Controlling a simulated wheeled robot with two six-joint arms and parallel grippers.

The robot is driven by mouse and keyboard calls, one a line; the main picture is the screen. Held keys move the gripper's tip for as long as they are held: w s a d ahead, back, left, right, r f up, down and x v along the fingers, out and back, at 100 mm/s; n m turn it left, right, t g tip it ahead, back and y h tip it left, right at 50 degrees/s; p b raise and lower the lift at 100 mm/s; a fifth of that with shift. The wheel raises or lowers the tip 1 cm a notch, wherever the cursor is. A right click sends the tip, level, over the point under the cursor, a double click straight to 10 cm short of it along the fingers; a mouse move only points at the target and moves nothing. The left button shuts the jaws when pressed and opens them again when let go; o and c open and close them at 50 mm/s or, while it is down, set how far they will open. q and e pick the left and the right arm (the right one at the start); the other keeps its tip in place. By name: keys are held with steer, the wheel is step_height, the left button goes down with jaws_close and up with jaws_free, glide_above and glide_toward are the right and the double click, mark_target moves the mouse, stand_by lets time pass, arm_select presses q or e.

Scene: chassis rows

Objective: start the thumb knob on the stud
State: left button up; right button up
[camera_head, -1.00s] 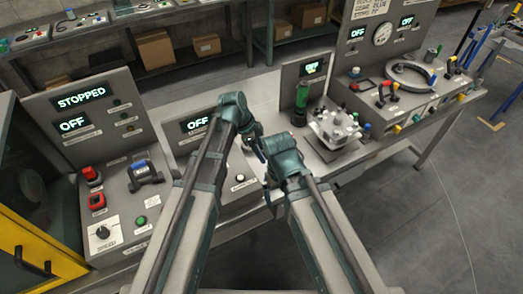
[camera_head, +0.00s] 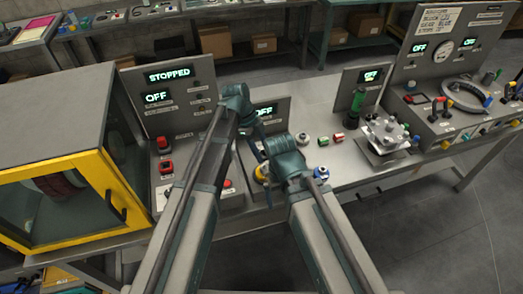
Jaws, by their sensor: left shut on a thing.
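My left gripper (camera_head: 261,154) points down in front of the low panel in the middle of the bench. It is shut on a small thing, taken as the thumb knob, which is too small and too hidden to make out. My right arm's wrist (camera_head: 286,158) is just right of it; its fingers are mostly hidden, so I cannot tell whether they are open. I cannot make out the stud. A pale fixture block (camera_head: 388,136) with several upright posts or knobs stands on a plate at the right, well apart from both grippers.
A yellow-framed cabinet (camera_head: 75,160) stands at the left. A red-and-green part (camera_head: 338,138) and a blue-and-white part (camera_head: 322,172) lie on the bench right of my wrists. Bench surface between the parts is bare.

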arm_select(q)
step_height(320, 180, down, 3)
steer(key=shift+r+b, duration=0.15)
steer(key=shift+b, duration=0.9)
steer(key=shift+s+r+n, duration=0.15)
steer(key=shift+s+n, duration=0.1)
steer(key=shift+n, duration=0.35)
steer(key=n, duration=0.1)
steer(key=n+t, duration=0.1)
steer(key=n, duration=0.1)
steer(key=n+t, duration=0.1)
steer(key=shift+s+r+h, duration=0.1)
steer(key=shift+s+h, duration=0.15)
steer(key=shift+h, duration=0.05)
steer(key=n+t, duration=0.1)
steer(key=n, duration=0.1)
steer(key=n+t, duration=0.1)
steer(key=n, duration=0.2)
steer(key=shift+s, duration=0.15)
steer(key=n, duration=0.2)
steer(key=n+t+y, duration=0.1)
steer(key=n, duration=0.1)
steer(key=shift+d+n+y, duration=0.15)
steer(key=shift+n+y, duration=0.15)
steer(key=shift+n, duration=0.1)
steer(key=shift+f+b, duration=1.05)
steer(key=shift+f, duration=0.2)
